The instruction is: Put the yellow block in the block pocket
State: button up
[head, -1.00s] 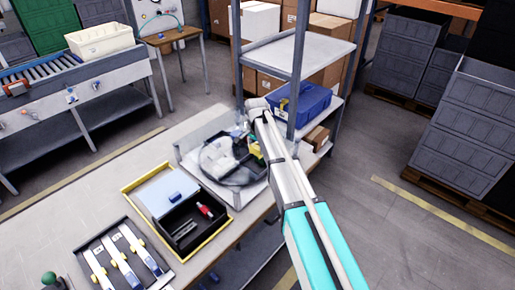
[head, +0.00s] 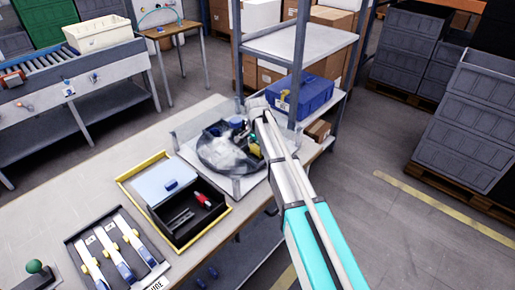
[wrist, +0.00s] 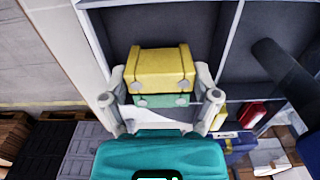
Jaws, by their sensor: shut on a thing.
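The yellow block (wrist: 161,66) is between the two grey fingers of my gripper (wrist: 161,82) in the wrist view, and the gripper is shut on it. A green band shows along the block's near side. Dark compartments with pale dividers (wrist: 222,45) lie beyond and around the block. I cannot tell which of them is the block pocket. In the head view, a round dark tray (head: 215,160) sits on a pale base on the table. A small patch of yellow shows at its right side, beside the end of my arm, which mostly hides my gripper.
A yellow-edged box (head: 228,208) with a pale lid and a red item stands left of the round tray. A rack of levers (head: 115,255) is at the front left. A shelf post (head: 297,75) and a blue case (head: 305,95) stand close behind my arm.

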jog(key=o, duration=0.8)
dwell(0.8)
